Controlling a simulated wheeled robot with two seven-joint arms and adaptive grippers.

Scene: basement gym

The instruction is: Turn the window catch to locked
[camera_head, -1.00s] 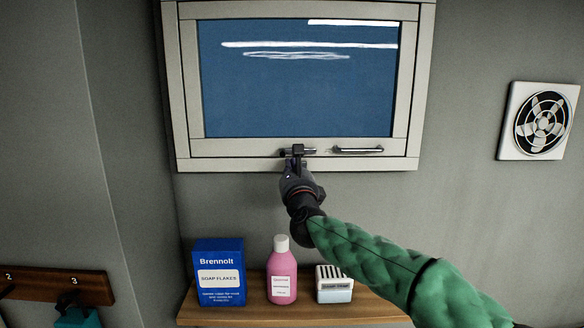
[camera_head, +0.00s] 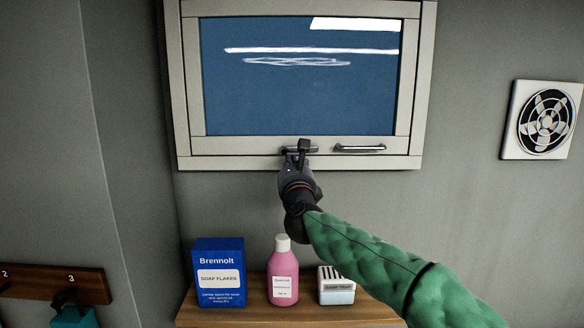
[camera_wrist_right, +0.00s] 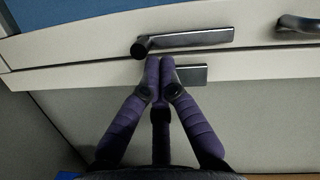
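The window catch (camera_head: 314,149) is a metal piece on the bottom rail of the window, left of the bar handle. In the right wrist view the catch (camera_wrist_right: 195,39) lies nearly level, with a round dark knob at its left end. A metal plate (camera_wrist_right: 192,75) sits below it, partly hidden by the fingers. My right gripper (camera_wrist_right: 160,64) has its purple fingertips together just below the catch's left part; I see nothing between them and cannot tell whether they touch it. In the head view the right gripper (camera_head: 298,165) covers part of the catch. My left gripper is out of view.
A bar handle (camera_head: 360,148) is right of the catch on the window frame (camera_head: 425,100). Below, a wooden shelf (camera_head: 375,312) holds a blue soap box (camera_head: 219,255), a pink bottle (camera_head: 283,268) and a small white box (camera_head: 337,286). A fan (camera_head: 543,120) is on the right wall.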

